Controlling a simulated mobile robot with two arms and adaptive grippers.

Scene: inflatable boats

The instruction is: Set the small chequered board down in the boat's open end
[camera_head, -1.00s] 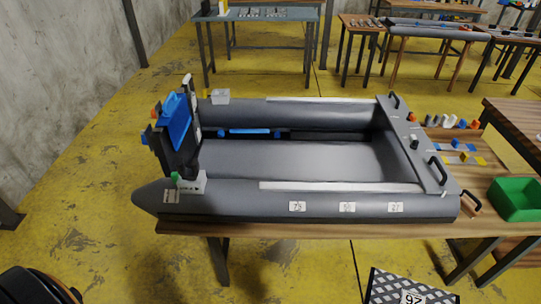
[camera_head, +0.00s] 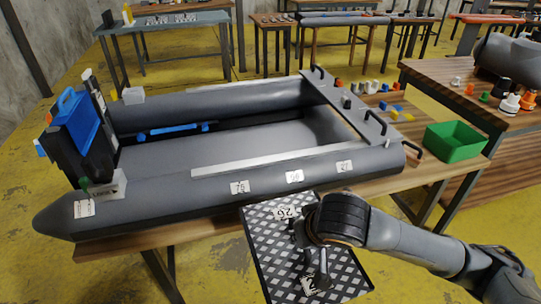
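The small chequered board (camera_head: 262,247), black and white with a "26" label, is tilted in front of the table's front edge, outside the boat. My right gripper (camera_head: 314,272) reaches in from the right and appears shut on the board; its wrist and fingers cover part of it, and the finger contact is not clear. The grey inflatable boat (camera_head: 210,187) lies on the wooden table. Its inside floor (camera_head: 240,143) is visible between two side tubes. A grey cross panel with handles (camera_head: 345,92) spans its right end. My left gripper is not in view.
A black and blue upright unit (camera_head: 80,125) stands at the boat's left end. A blue bar (camera_head: 172,131) lies inside along the far tube. A green bin (camera_head: 455,141) and several small coloured parts (camera_head: 392,107) are at the right. Other tables stand behind.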

